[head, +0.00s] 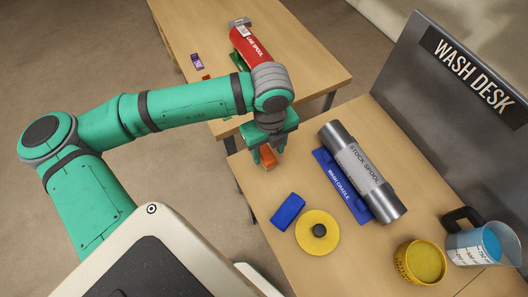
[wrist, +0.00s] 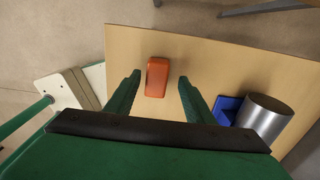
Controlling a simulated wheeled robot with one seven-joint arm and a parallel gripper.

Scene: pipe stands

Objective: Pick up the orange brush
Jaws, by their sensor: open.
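The orange brush (head: 268,157) lies near the left corner of the wash desk in the head view, partly hidden by my gripper. In the wrist view the orange brush (wrist: 157,77) shows whole, as a small block with rounded corners. My gripper (head: 264,152) is above the brush with its fingers pointing down. In the wrist view my gripper (wrist: 158,88) is open and empty, with the brush showing between the two green fingers. I cannot tell how high the fingertips are above the desk.
On the wash desk (head: 262,199), a steel stock spool (head: 362,170) rests on a blue cradle (head: 333,172) right of the brush. A blue block (head: 288,211), yellow disc (head: 317,242), yellow tub (head: 420,262) and blue jug (head: 474,245) stand nearer. A red spool (head: 250,45) is on the other table.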

